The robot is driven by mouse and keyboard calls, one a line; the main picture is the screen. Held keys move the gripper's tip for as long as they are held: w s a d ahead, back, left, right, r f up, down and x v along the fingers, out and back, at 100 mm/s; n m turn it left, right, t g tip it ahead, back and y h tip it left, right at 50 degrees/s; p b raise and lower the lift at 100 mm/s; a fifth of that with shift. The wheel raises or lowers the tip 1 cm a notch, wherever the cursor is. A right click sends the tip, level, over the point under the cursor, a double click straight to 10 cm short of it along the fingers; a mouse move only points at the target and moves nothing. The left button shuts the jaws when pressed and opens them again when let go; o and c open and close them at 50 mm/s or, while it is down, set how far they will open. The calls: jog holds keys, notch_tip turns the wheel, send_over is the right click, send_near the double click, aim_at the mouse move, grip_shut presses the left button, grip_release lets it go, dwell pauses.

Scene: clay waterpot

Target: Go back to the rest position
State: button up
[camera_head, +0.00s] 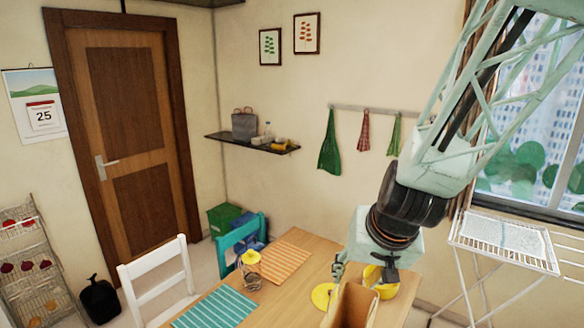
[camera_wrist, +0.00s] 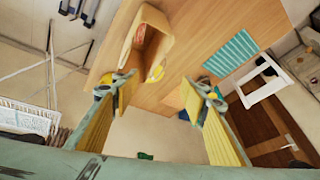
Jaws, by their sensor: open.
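My gripper (camera_head: 364,270) hangs over the near right part of the wooden table (camera_head: 222,288), above and behind a brown open-topped box (camera_head: 350,304). In the wrist view my gripper's two fingers (camera_wrist: 160,98) are spread wide with nothing between them. That view also shows the box (camera_wrist: 150,35) with something yellow at its edge, apart from the fingers. In the head view a yellow round object (camera_head: 386,288) sits right of the box, partly hidden by my gripper. A flat yellow disc (camera_head: 321,296) lies left of the box.
A jar with a yellow top (camera_head: 249,268) stands between an orange mat (camera_head: 286,262) and a teal mat (camera_head: 216,308). A white chair (camera_head: 157,274) and a teal chair (camera_head: 240,235) flank the table. A drying rack (camera_head: 503,243) stands at right.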

jog(key=s+d+r+b, duration=0.1)
jog(key=s+b, duration=0.3)
jog(key=s, duration=0.6)
jog(key=s+d+r+n+g+b, duration=0.1)
jog(key=s+b, duration=0.3)
jog(key=s, duration=0.7)
jog(key=s+d+r+b, duration=0.2)
jog(key=s+d+b, duration=0.1)
jog(key=s, duration=0.7)
jog(key=shift+s+d+n+g+h+b, duration=0.3)
jog(key=shift+h+b, duration=0.1)
jog(key=shift+b, duration=0.3)
